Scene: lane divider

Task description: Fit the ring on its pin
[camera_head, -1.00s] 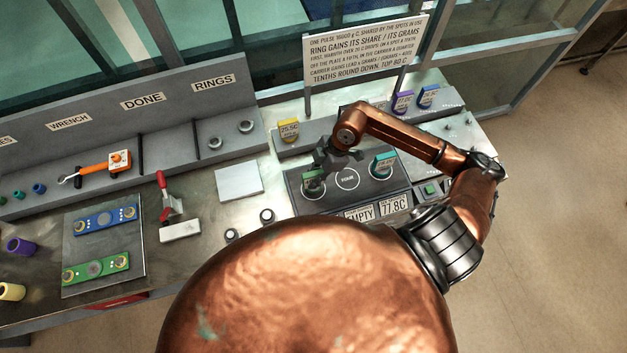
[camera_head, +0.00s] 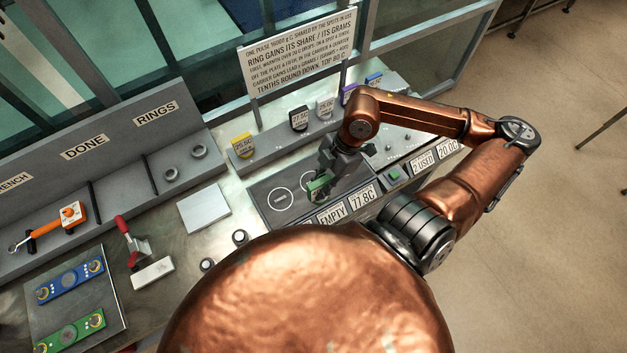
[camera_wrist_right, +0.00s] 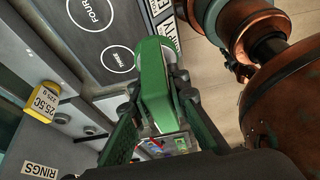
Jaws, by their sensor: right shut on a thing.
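My right gripper (camera_head: 335,166) is shut on a green handled block (camera_head: 318,188), held over the dark plate (camera_head: 258,191). The green block fills the middle of the right wrist view (camera_wrist_right: 153,80), between the gripper's fingers. Two dark grey rings stand under the RINGS label, one farther right (camera_head: 199,151) and one nearer (camera_head: 170,174). Two more ring-like pieces, one (camera_head: 240,237) and another (camera_head: 207,264), stand on the bench in front. I cannot tell which ring or pin the task means. My left gripper is out of view.
Circle THREE (camera_wrist_right: 117,59) on the plate is bare. Tagged blocks, yellow (camera_head: 242,146), black (camera_head: 298,118) and grey (camera_head: 325,107), stand behind the plate. A blue board (camera_head: 70,282), a green board (camera_head: 70,330) and a red-handled clamp (camera_head: 124,228) are at left. A pale square plate (camera_head: 204,208) lies clear.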

